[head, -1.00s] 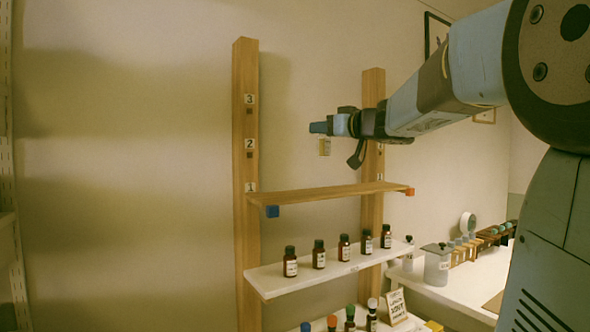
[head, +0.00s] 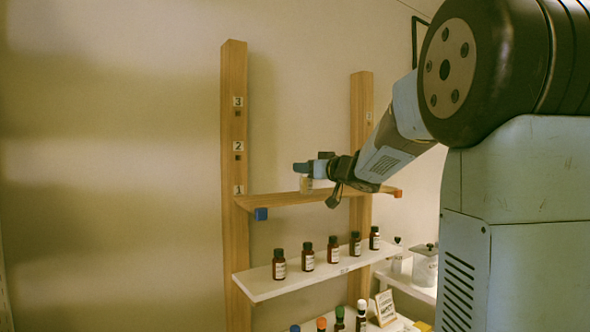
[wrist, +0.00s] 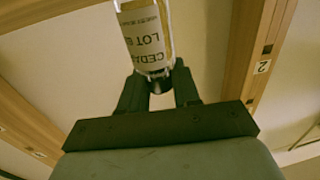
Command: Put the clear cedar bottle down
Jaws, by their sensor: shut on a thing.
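The clear cedar bottle (wrist: 146,38) has a white label reading "CEDA… LOT"; its dark cap is between the fingers of my gripper (wrist: 159,88). I cannot tell whether the bottle's base touches the shelf. The shelf has a blue block at its left end and an orange one at its right end.
Brown bottles (head: 308,257) stand in a row on the white shelf (head: 262,283) below. More bottles with coloured caps (head: 340,318) are lower down. Wooden posts (head: 234,130) flank the shelves. A white counter with a canister (head: 425,266) is at right.

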